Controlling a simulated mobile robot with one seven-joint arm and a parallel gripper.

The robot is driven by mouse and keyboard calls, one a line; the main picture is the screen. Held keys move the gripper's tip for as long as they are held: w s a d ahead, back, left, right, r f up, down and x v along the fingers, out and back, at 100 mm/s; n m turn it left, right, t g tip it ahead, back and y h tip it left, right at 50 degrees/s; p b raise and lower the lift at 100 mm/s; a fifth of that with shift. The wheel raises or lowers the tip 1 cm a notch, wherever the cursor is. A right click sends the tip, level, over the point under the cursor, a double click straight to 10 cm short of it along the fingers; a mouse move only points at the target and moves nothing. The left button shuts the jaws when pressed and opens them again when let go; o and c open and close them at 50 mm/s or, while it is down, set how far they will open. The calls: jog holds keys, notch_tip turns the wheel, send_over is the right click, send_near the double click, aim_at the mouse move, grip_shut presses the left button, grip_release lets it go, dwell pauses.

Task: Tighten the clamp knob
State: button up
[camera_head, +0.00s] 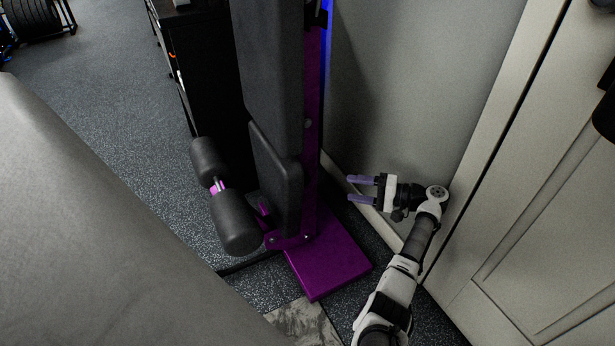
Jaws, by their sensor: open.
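A purple gym machine frame (312,120) stands upright with black pads and a flat purple foot plate (327,262). No clamp knob can be made out for certain; a small round grey spot (308,124) shows on the purple upright, and small bolts show near its foot. My gripper (348,189) is open and empty, its two purple fingers pointing left toward the upright. In the picture it sits right of the upright, above the foot plate, with a visible gap between the fingertips and the upright.
A black roller pad (237,222) sticks out at the machine's lower left. A grey wall (400,90) and a white panelled door (550,190) stand close on the right. A large grey surface (90,220) fills the lower left. Open speckled floor (110,90) lies at the upper left.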

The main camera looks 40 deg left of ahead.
jog(key=b+x, duration=0.1)
jog(key=x, duration=1.3)
jog(key=shift+b, duration=0.4)
jog(key=shift+s+r, duration=0.1)
jog(key=c, duration=1)
jog(key=shift+n+t+h+p, duration=0.3)
jog(key=shift+n+h+p, duration=0.1)
jog(key=shift+n+p, duration=0.1)
